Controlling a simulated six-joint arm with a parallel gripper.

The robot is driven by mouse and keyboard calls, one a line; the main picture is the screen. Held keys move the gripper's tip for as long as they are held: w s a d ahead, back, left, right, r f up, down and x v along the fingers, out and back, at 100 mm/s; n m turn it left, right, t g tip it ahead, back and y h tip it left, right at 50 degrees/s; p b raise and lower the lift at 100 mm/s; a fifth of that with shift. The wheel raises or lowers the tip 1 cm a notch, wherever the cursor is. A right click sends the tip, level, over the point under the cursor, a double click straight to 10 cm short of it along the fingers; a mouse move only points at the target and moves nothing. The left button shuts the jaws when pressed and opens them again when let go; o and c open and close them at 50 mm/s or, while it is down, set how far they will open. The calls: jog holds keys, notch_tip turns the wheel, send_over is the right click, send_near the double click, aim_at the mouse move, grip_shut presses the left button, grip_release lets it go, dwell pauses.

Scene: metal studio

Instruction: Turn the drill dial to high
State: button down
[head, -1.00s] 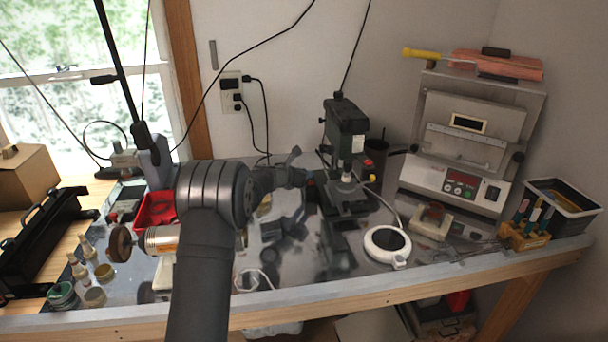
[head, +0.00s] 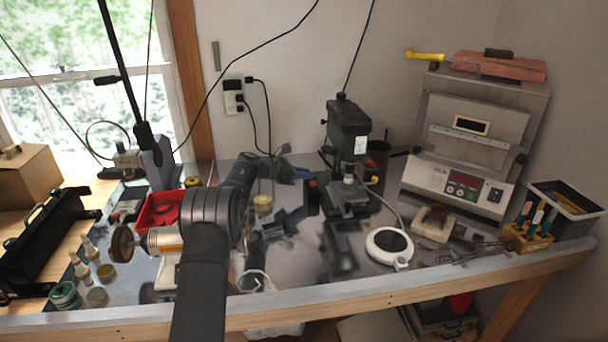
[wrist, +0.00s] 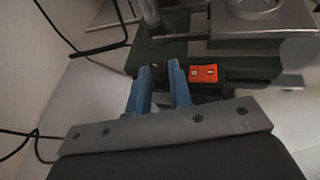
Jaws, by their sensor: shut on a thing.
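The drill press (head: 348,130) stands upright on the metal bench, right of the middle in the head view. Its dark base fills the top of the wrist view, with an orange switch plate (wrist: 203,73) on its front. My gripper (wrist: 159,68) has two blue fingers at the base, just left of the orange plate. The fingers are shut on a small dark dial (wrist: 160,76), mostly hidden between them. The dial's markings and pointer cannot be read. In the head view my gripper (head: 304,175) reaches to the left side of the drill base.
A white round scale (head: 389,243) lies right of and nearer than the drill, its cable close to the base. An oven (head: 465,150) stands at the right. A red bin (head: 158,210) and a polishing motor (head: 160,241) are left of my arm.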

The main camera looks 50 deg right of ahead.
jog(key=shift+r, duration=0.15)
jog(key=c, duration=1.3)
grip_release()
jog(key=shift+s, duration=0.1)
jog(key=n+t+h, duration=0.1)
jog(key=n+t, duration=0.1)
jog(key=t, duration=0.1)
jog(key=s+n+t, duration=0.1)
jog(key=n+t, duration=0.2)
jog(key=shift+s+a+h, duration=0.1)
jog(key=shift+h, duration=0.3)
jog(key=v, duration=1.8)
notch_tip(320, 180, up, 9)
jog(key=w+d+m+g, duration=0.1)
jog(key=m+g, duration=0.1)
jog(key=m, duration=1.5)
jog(key=shift+w+d+m+g+y, duration=0.3)
jog(key=shift+w+m+y, duration=0.05)
jog(key=shift+m+y, duration=0.05)
